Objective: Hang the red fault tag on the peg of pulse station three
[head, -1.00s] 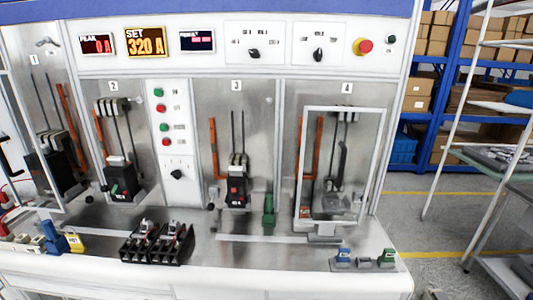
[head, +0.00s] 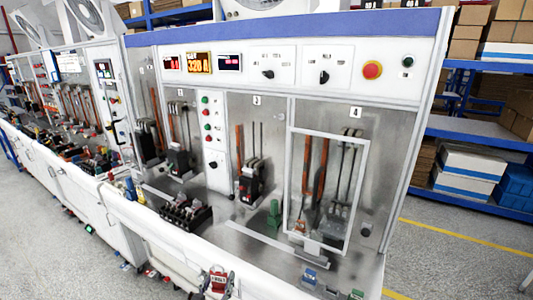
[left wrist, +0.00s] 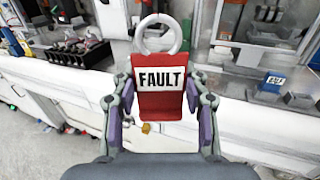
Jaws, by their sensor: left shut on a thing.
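The red fault tag (left wrist: 158,112) fills the middle of the left wrist view, with a white FAULT label and a pale ring at its top. My left gripper (left wrist: 160,98) is shut on it, one finger at each side edge. In the head view the tag (head: 217,281) shows small at the bottom, in front of the bench's front edge. Pulse station three (head: 250,182) is the bay marked 3, with a black breaker and an orange bar. I cannot make out its peg clearly. The tag is apart from the station. My right gripper is out of view.
A black block of terminals (head: 186,214) and a green block (head: 273,216) sit on the bench ledge. A framed guard (head: 288,190) stands before bay 4. Blue and green blocks lie near the front right edge. Shelving with boxes stands behind on the right.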

